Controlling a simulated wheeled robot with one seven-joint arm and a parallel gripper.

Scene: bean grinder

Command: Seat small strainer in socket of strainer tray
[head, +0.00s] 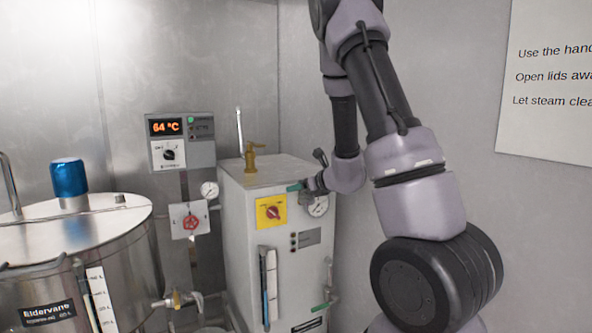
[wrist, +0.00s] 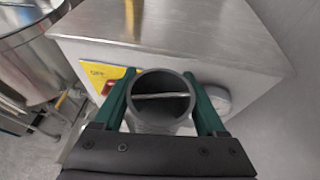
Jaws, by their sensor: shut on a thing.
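My gripper (wrist: 161,80) is shut on a dark grey, round, open-mouthed piece, which looks like the small strainer (wrist: 162,107). It sits between the two green fingers in the wrist view, with a thin light bar across its opening. In the head view my gripper (head: 299,186) is at the upper front right of the white boiler cabinet, near a round gauge; the held piece cannot be made out there. I see no strainer tray or socket in either view.
The white cabinet (head: 242,215) has a brass fitting (head: 252,155) on top and a yellow switch plate (head: 271,211) in front. A steel kettle (head: 105,250) with a blue-capped part stands at left. A gauge (head: 209,190) and red valve (head: 190,222) lie between them. Walls close the back and right.

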